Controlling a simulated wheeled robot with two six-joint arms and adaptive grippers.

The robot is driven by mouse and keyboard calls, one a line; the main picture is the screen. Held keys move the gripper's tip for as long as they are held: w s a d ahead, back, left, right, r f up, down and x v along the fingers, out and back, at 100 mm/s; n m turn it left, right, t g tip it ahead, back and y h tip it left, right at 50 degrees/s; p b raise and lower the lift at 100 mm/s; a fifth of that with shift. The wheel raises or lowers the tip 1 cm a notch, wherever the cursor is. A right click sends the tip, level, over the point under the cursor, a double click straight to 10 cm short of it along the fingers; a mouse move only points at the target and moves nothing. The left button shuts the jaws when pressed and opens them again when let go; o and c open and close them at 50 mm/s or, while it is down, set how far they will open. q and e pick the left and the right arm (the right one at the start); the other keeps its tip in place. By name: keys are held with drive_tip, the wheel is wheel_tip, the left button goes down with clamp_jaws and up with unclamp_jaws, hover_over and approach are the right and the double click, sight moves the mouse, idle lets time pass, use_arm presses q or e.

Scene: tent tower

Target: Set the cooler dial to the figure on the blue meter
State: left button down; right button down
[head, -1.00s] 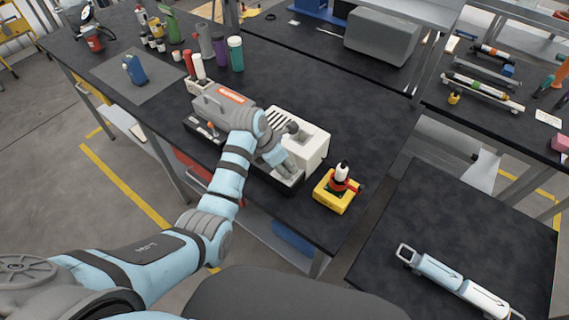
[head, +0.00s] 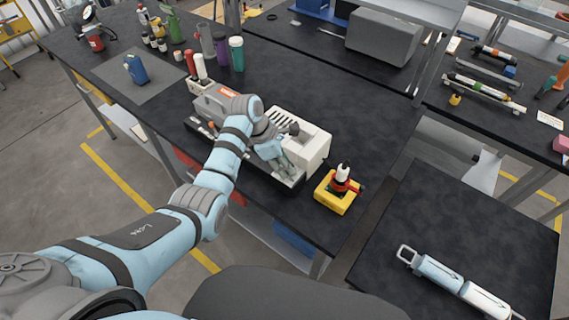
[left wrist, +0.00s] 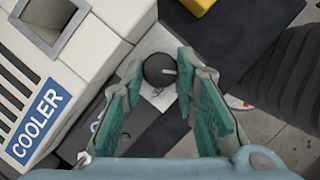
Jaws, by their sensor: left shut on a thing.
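The cooler (head: 316,149) is a cream-white box with a slotted top near the front edge of the bench. Its blue COOLER label (left wrist: 39,118) shows in the left wrist view. The cooler dial (left wrist: 160,71) is a dark round knob with a pale pointer line pointing right, on a light plate beside the box. My left gripper (head: 287,170) is shut on the dial, its teal finger pads on both sides of it in the left wrist view (left wrist: 158,88). A blue meter (head: 135,70) stands on a grey mat at the far left; its figure is too small to read. My right gripper is not in view.
A grey machine (head: 212,103) stands left of the cooler, close to my left wrist. A yellow block (head: 335,195) with a red and white item on top stands right of it. Several bottles (head: 236,53) stand behind. The bench behind the cooler is clear.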

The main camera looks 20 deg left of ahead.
use_arm(q)
drive_tip(key=m+g, duration=0.1)
drive_tip(key=m, duration=0.1)
drive_tip(key=shift+w+m, duration=0.15)
drive_tip(key=shift+m, duration=0.25)
drive_tip(key=shift+w+f+m+g+b, duration=0.15)
drive_tip(key=shift+m+g+b, duration=0.25)
drive_tip(key=shift+m+b, duration=0.45)
drive_tip(key=m+b, duration=0.2)
drive_tip(key=b, duration=0.1)
drive_tip(key=m+g+b, duration=0.1)
drive_tip(key=m+b, duration=0.1)
drive_tip(key=b, duration=0.1)
drive_tip(key=shift+f+m+g+b, duration=0.15)
drive_tip(key=shift+m+g+b, duration=0.1)
drive_tip(key=shift+g+b, duration=0.05)
drive_tip(key=shift+r+m+b, duration=0.2)
drive_tip(key=shift+m+b, duration=0.2)
drive_tip(key=shift+b, duration=0.45)
drive_tip(key=c, duration=1.3)
unclamp_jaws()
drive_tip(key=shift+c, duration=0.2)
drive_tip(key=shift+o, duration=0.5)
drive_tip(key=shift+r, duration=0.15)
drive_tip(key=shift+y, duration=0.3)
